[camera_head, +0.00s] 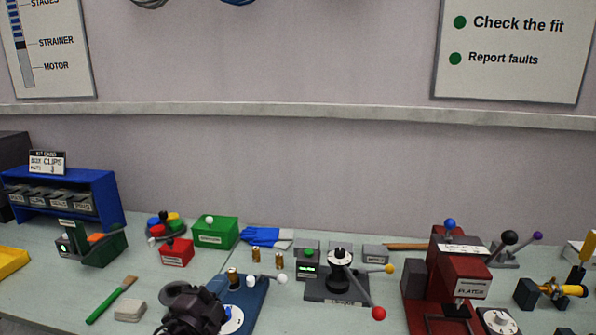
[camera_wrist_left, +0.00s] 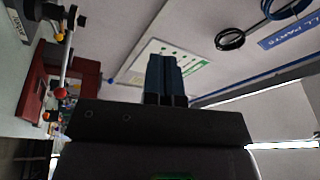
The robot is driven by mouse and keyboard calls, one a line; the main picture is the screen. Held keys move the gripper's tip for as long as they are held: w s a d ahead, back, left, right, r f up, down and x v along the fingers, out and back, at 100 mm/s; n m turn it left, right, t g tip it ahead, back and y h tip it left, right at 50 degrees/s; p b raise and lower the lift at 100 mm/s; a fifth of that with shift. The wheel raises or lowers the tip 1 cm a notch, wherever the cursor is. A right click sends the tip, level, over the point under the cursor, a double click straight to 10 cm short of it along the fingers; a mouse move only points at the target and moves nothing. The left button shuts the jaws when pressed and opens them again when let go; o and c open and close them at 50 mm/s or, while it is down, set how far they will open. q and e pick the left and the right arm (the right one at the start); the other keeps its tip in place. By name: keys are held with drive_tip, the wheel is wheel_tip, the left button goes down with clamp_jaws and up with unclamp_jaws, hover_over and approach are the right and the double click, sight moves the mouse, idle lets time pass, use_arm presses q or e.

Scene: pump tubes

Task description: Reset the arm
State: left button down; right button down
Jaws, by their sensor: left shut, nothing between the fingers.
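My left gripper (camera_head: 198,309) is a dark shape at the bottom of the head view, over the front of the bench, left of centre. In the left wrist view its two dark blue fingers (camera_wrist_left: 166,78) stand side by side, closed together, with nothing between them. The fingers point toward the wall and its white board (camera_wrist_left: 168,62). My right gripper is in neither view.
A blue plate (camera_head: 254,296) with brass parts lies beside my left gripper. A lever device with a red ball (camera_head: 378,313) and a red press (camera_head: 447,270) stand to the right. A green brush (camera_head: 110,300) and grey block (camera_head: 130,310) lie left.

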use_arm(q)
drive_tip(key=s+a+f+n+g+y, duration=0.2)
drive_tip(key=s+f+n, duration=0.3)
drive_tip(key=s+f, duration=0.3)
drive_tip(key=s+a+f+n+g+y, duration=0.2)
drive_tip(key=s+a+f+n, duration=0.3)
drive_tip(key=s+f, duration=0.3)
drive_tip(key=s+a+f+n+g+y, duration=0.3)
drive_tip(key=s+f+n, duration=0.4)
drive_tip(key=s, duration=0.4)
drive_tip(key=shift+s+a+f, duration=0.4)
drive_tip(key=shift+a+f, duration=0.2)
drive_tip(key=shift+f, duration=0.05)
